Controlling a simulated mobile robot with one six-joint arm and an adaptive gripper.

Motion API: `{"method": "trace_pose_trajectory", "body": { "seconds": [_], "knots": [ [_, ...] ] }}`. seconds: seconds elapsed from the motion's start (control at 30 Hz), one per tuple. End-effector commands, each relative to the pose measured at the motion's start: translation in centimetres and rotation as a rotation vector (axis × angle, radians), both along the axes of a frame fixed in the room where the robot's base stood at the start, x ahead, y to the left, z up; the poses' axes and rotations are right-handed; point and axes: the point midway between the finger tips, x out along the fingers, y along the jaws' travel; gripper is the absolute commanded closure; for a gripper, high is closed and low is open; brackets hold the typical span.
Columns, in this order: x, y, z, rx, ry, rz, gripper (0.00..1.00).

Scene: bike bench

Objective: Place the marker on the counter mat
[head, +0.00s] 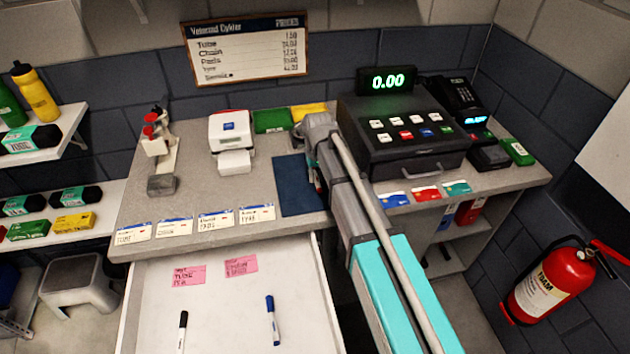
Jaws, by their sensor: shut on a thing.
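The dark blue counter mat (291,198) lies on the grey counter left of the till, its right side hidden by my arm. My gripper (317,180) is at the mat's right side, with its fingers mostly hidden behind my arm. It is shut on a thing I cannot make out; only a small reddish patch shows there. I cannot tell whether it touches the mat. In the open white drawer below lie a black-capped white marker (181,335) and a blue marker (272,318), both apart from my gripper.
The till (400,140) stands right of my arm, with coloured cards in front. Price labels (215,220) line the front edge. The drawer (225,300) juts out below. A fire extinguisher (545,285) hangs at right.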

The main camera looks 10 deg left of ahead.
Motion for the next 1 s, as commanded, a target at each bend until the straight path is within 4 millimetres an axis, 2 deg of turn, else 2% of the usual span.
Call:
{"method": "trace_pose_trajectory", "body": {
  "seconds": [0.53, 0.57, 0.73, 1.0],
  "knots": [
    [-0.02, 0.05, -0.64, 0.0, 0.0, 0.001, 1.0],
    [-0.02, 0.05, -0.62, 0.0, 0.0, 0.001, 0.76],
    [-0.03, 0.06, -0.53, 0.0, 0.0, 0.001, 0.44],
    [-0.03, 0.07, -0.53, 0.0, 0.0, 0.001, 0.44]
  ]
}}
